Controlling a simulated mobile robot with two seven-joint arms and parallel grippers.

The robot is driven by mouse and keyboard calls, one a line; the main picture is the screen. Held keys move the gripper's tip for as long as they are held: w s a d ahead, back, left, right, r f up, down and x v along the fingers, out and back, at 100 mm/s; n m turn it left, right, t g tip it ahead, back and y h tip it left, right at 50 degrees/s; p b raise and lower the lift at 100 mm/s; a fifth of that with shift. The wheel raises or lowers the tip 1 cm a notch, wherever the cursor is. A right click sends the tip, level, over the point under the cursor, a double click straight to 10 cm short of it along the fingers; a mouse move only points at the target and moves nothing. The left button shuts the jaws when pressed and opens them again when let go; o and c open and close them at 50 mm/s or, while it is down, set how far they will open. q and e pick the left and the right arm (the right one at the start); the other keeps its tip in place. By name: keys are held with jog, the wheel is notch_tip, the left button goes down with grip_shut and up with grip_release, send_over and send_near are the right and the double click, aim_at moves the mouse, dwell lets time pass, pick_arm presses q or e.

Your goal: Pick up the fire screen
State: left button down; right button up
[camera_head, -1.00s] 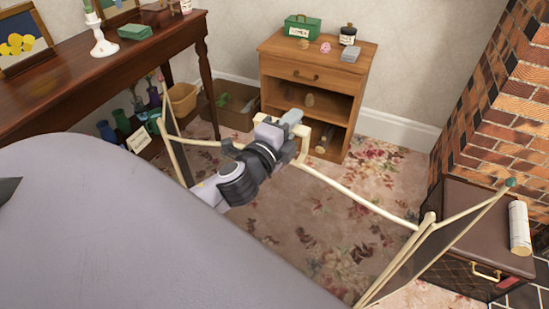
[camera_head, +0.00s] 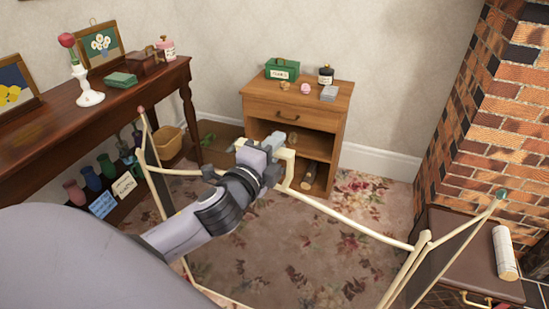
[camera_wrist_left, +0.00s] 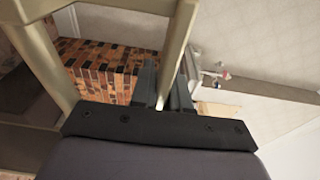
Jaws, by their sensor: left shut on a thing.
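The fire screen (camera_head: 352,226) has a cream frame and dark mesh side panels, one folded at the left and one at the right. My left gripper (camera_head: 268,150) is shut on the handle at the middle of its top rail. In the left wrist view the cream bar (camera_wrist_left: 178,50) runs between the two dark fingers (camera_wrist_left: 163,88). My own grey body hides the lower left of the screen. My right gripper is not in view.
A small wooden cabinet (camera_head: 341,112) stands behind the screen. A dark wood table (camera_head: 150,88) with frames and a vase is at the left, with jars beneath. The brick fireplace (camera_head: 475,150) and a brown box (camera_head: 450,238) bearing a white roll (camera_head: 505,253) are at the right. Floral carpet lies between.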

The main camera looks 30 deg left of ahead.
pick_arm(q)
notch_tip(320, 180, up, 14)
jog(key=p, duration=0.3)
jog(key=shift+p, duration=0.3)
jog(key=shift+r, duration=0.1)
jog(key=shift+r, duration=0.1)
